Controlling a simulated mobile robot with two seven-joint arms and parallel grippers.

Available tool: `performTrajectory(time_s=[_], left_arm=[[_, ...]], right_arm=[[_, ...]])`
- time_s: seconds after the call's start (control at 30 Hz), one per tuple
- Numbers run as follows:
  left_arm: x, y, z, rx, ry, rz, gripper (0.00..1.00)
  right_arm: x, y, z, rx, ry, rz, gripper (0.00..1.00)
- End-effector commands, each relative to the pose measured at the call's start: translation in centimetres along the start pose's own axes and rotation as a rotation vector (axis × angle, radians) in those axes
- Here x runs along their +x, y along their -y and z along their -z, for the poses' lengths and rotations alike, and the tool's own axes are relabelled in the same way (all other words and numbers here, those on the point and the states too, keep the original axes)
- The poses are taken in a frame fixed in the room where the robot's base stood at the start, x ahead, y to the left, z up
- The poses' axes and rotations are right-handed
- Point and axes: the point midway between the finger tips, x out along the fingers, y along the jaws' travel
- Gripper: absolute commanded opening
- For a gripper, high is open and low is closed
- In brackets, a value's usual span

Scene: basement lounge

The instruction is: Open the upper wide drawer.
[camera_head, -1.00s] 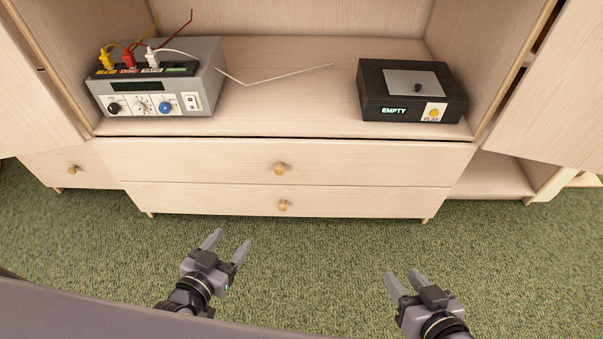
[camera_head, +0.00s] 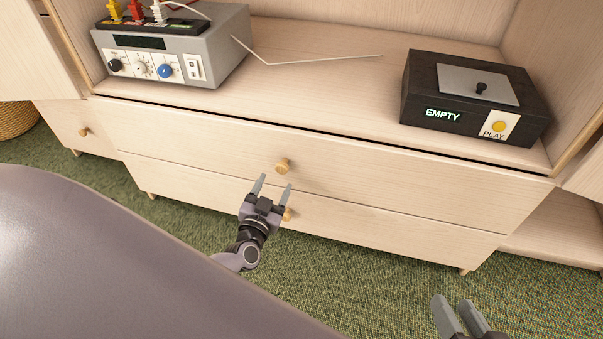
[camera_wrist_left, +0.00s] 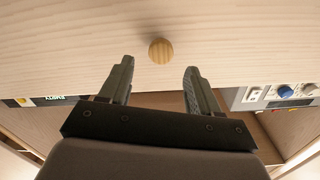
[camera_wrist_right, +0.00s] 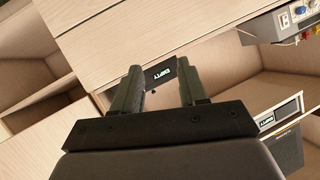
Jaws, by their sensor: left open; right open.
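The upper wide drawer (camera_head: 370,178) is a pale wood front, shut flush, with a round wooden knob (camera_head: 282,166). The lower wide drawer (camera_head: 400,225) is directly below it, also shut; its knob (camera_head: 289,214) is partly hidden by my left gripper. My left gripper (camera_head: 273,183) is open and empty, its fingertips just below the upper knob in the head view. In the left wrist view the knob (camera_wrist_left: 160,51) lies beyond and between the two open fingers (camera_wrist_left: 157,77), not held. My right gripper (camera_head: 453,300) is open and empty over the carpet at lower right.
Above the drawers, a grey device with cables (camera_head: 172,57) and a black box reading EMPTY (camera_head: 465,100) stand on the shelf, with a thin pale rod (camera_head: 320,60) between them. Cabinet doors stand open at both sides. Green carpet (camera_head: 370,290) lies in front.

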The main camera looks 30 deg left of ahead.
Motion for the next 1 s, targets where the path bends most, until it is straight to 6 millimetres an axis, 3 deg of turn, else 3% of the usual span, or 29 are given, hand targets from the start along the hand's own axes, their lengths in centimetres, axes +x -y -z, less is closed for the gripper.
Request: performTrajectory(time_s=[0.3, 0.6, 1.0], left_arm=[[3.3, 0.1, -0.4, 0.003, -0.003, 0.009, 0.62], [6.7, 0.2, -0.3, 0.003, -0.001, 0.008, 0.62], [7.3, 0.2, -0.1, 0.003, 0.000, 0.007, 0.59]], right_arm=[[0.8, 0.6, -0.5, 0.033, -0.021, 0.044, 0.43], [0.4, -0.1, -0.6, -0.024, -0.064, 0.021, 0.43], [0.1, -0.2, -0.3, -0.042, -0.076, 0.011, 0.43]])
